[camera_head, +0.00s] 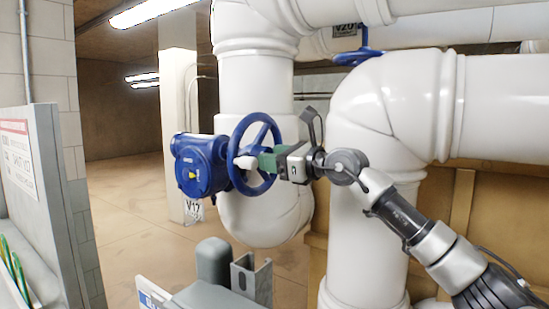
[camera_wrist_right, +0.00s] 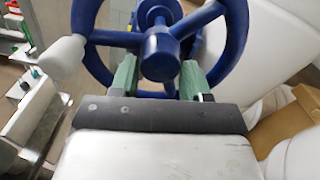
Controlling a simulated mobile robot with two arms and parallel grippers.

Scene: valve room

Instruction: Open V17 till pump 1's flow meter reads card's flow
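The blue handwheel (camera_head: 254,150) stands beside a blue valve gearbox (camera_head: 198,165) with a yellow mark, next to a white pipe. A tag reading V17 (camera_head: 193,210) hangs below the gearbox. My right gripper (camera_head: 268,162) is at the wheel. In the right wrist view, its green fingers (camera_wrist_right: 158,80) are spread apart, one on each side below the wheel's hub (camera_wrist_right: 160,52); whether they touch the wheel is unclear. A white knob (camera_wrist_right: 62,57) sticks out from the rim at the left. My left gripper, the flow meter and its reading are not in view.
A second blue handwheel (camera_head: 357,57) with a V20 tag (camera_head: 344,30) sits higher up. Large white pipes (camera_head: 385,100) stand close behind my right arm. A grey panel at the left bears a red-headed sign (camera_head: 18,150), too small to read. Open floor (camera_head: 130,205) lies behind.

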